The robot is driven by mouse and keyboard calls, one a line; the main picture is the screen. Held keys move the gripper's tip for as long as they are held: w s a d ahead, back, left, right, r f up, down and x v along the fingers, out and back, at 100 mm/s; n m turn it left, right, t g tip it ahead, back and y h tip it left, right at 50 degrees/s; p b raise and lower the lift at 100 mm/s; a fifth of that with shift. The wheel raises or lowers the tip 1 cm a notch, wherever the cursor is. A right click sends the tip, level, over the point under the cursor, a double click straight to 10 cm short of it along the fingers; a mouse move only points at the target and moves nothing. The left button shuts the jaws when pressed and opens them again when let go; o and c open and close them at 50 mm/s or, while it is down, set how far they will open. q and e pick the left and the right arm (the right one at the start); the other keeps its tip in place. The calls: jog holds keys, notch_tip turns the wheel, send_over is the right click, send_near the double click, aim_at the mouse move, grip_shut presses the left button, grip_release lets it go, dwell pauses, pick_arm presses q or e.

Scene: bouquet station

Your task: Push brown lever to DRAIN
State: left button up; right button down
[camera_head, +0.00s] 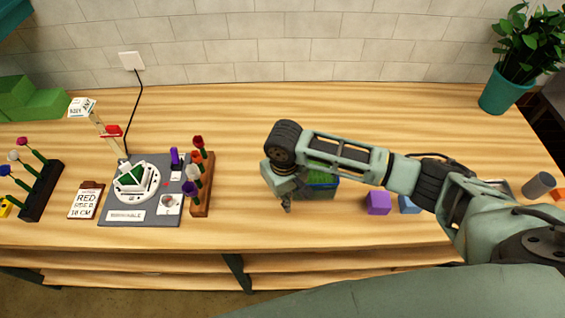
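I cannot make out a brown lever or a DRAIN label in the head view; they may be too small or hidden behind my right arm. My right arm comes in from the right. Its gripper (287,204) points down at the left side of a green and dark box (319,190), partly covering it. I cannot tell whether the gripper touches the box or whether its fingers are open. A grey station board (118,182) with a white round dial (136,197) and a green block on it lies well to the left of the gripper. My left gripper is not in view.
A wooden holder (205,197) with several flowers stands right of the board. Purple (378,203) and blue (409,204) blocks sit near my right forearm. The back middle of the table is clear.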

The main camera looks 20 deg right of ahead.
dwell(0.4)
jog(key=shift+w+r, duration=0.1)
jog(key=shift+w+d+r, duration=0.1)
jog(key=shift+w+r, duration=0.1)
jog(key=shift+r, duration=0.1)
jog(key=shift+w+r, duration=0.1)
jog(key=shift+r, duration=0.05)
jog(key=shift+r, duration=2.95)
